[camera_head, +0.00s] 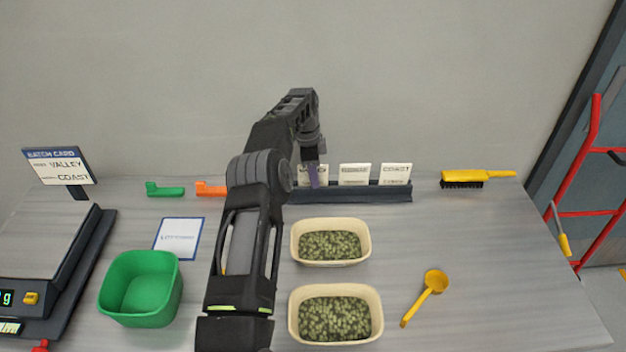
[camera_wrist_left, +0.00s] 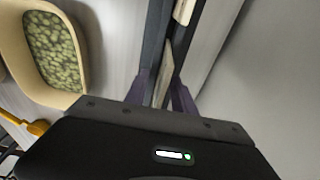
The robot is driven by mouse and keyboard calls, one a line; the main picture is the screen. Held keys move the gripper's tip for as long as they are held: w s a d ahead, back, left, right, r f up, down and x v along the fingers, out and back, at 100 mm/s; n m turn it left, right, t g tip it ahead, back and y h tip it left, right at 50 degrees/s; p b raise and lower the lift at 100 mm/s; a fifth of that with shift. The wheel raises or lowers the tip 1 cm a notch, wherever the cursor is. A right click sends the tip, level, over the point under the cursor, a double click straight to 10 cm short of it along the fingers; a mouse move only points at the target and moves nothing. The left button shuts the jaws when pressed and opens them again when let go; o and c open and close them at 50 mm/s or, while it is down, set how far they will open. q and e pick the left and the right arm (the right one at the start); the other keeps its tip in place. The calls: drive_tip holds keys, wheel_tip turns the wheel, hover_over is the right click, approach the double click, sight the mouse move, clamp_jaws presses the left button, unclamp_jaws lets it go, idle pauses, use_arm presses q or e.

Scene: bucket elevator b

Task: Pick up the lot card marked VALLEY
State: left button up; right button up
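A dark card rack (camera_head: 365,193) at the back of the table holds several white lot cards. The right card (camera_head: 397,172) reads COAST; the middle card (camera_head: 354,174) has print too small to read. The left card (camera_head: 303,175) is partly hidden behind my left gripper (camera_head: 314,176), so I cannot read its name. My left gripper points down at this card. In the left wrist view, its purple fingers (camera_wrist_left: 162,92) stand apart on either side of a pale card (camera_wrist_left: 167,65) seen nearly edge-on. My right gripper is not in view.
A batch card sign (camera_head: 58,165) at left reads VALLEY and COAST, above a scale (camera_head: 45,250). Two cream tubs of hops (camera_head: 331,224) (camera_head: 335,290), a green bin (camera_head: 140,255), a yellow scoop (camera_head: 433,283) and a brush (camera_head: 476,177) stand around. The right tabletop is mostly clear.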

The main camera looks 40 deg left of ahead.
use_arm(q)
drive_tip(key=shift+c, duration=0.4)
clamp_jaws()
idle(0.4)
